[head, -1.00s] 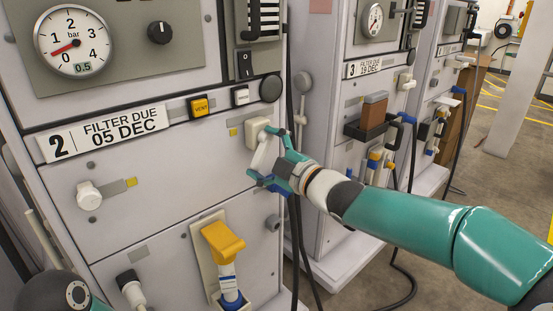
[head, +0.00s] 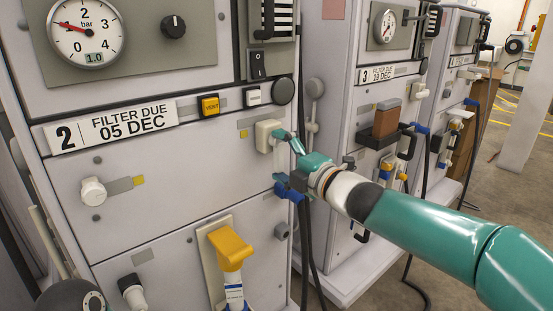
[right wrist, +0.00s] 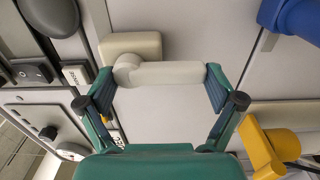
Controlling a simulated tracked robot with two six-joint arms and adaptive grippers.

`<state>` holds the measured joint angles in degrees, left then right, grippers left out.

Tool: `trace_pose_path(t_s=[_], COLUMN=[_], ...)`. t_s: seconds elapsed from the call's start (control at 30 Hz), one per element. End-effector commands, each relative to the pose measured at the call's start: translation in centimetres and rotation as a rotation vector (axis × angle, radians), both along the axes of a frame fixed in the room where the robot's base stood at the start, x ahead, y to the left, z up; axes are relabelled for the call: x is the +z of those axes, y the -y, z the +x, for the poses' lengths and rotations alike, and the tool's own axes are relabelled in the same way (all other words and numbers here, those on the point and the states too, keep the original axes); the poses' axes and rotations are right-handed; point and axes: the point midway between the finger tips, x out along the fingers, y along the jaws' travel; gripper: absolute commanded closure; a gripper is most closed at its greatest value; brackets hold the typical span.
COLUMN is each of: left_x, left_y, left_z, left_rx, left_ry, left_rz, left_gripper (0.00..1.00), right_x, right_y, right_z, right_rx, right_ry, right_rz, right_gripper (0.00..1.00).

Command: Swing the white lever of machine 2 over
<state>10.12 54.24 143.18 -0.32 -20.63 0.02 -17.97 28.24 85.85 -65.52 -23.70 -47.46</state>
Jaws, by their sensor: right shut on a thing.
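Machine 2 (head: 200,176) stands at the left in the head view, with a "2 FILTER DUE 05 DEC" label. Its white lever (head: 279,152) hangs from a cream block (head: 266,134) and points nearly straight down, slightly right. My right gripper (head: 281,163) is shut on the lever, one finger near its pivot and one near its free end. In the right wrist view the white lever (right wrist: 172,73) lies lengthwise between the fingertips of my right gripper (right wrist: 160,80).
A yellow lever (head: 228,246) and a white knob (head: 93,191) are on machine 2's front. The gauge (head: 85,28) above reads 1.0. Dark cables hang right of the lever. Machine 3 (head: 338,120) stands close at the right. A blue part (right wrist: 290,18) shows in the wrist view.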

Motion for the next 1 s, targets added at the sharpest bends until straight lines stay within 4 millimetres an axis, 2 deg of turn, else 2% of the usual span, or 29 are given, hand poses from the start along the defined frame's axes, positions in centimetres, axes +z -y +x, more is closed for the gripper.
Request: trace_pose_path(t_s=[0.03,0.3,0.33,0.37,0.77,1.0], left_x=[-0.1,-0.1,-0.1,-0.1,0.0,0.0], left_y=[0.0,0.0,0.0,0.0,0.0,0.0], left_z=[0.0,0.0,0.0,0.0,0.0,0.0], left_rx=[0.0,0.0,0.0,0.0,0.0,0.0], left_ry=[0.0,0.0,0.0,0.0,0.0,0.0], left_rz=[0.0,0.0,0.0,0.0,0.0,0.0], left_gripper=[1.0,1.0,1.0,1.0,1.0,1.0], right_x=[-0.8,-0.9,-0.9,-0.9,-0.6,-0.5], right_y=[-0.1,-0.1,-0.1,-0.1,0.1,2.0], right_z=[-0.1,-0.1,-0.1,-0.1,-0.1,-2.2], right_rx=[0.003,0.002,0.002,0.002,0.001,0.0], right_ry=[-0.006,-0.006,-0.006,-0.006,-0.007,-0.006], right_rz=[-0.017,-0.019,-0.019,-0.019,-0.012,-0.01], right_gripper=[0.71,0.71,0.06,0.01,0.0,0.0])
